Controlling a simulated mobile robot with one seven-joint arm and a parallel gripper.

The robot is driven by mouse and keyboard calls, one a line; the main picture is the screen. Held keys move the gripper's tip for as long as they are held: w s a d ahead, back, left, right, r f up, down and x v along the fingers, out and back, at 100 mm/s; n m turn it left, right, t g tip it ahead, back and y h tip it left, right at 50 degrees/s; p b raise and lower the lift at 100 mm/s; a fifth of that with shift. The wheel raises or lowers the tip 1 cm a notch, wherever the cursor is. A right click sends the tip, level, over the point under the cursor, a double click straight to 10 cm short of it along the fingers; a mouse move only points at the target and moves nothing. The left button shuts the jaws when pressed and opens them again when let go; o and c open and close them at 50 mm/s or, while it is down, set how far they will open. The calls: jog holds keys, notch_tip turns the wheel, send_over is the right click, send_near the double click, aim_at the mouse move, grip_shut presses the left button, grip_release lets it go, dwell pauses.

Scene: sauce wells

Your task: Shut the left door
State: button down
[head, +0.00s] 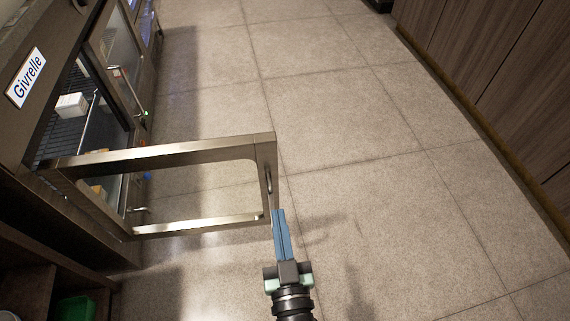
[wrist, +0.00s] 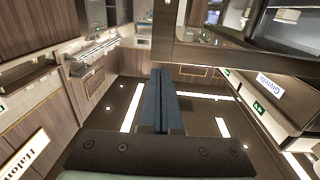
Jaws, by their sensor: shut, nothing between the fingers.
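The open door (head: 160,154) is a metal frame around a clear pane. It stands out wide from the left cabinet, with a small handle (head: 268,179) near its free end. My gripper (head: 278,212) is shut and empty, its blue fingers pressed together. In the head view its tips are just right of the door's lower free corner; I cannot tell whether they touch it. In the wrist view the shut fingers (wrist: 160,72) point away from the camera, and a dark frame, likely the door's, crosses above right of them.
The cabinet bears a "Givrelle" sign (head: 26,78) and has shelves holding a white box (head: 71,105). Another glass door (head: 118,72) is farther along it. A green bin (head: 77,308) sits low at the left. Wood-fronted cupboards (head: 500,60) line the right. The tiled floor between is clear.

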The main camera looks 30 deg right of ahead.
jog(key=b, duration=0.4)
send_near(269, 154)
jog(key=x, duration=0.5)
jog(key=shift+d, duration=0.1)
jog(key=shift+x, duration=0.9)
jog(key=shift+w, duration=0.1)
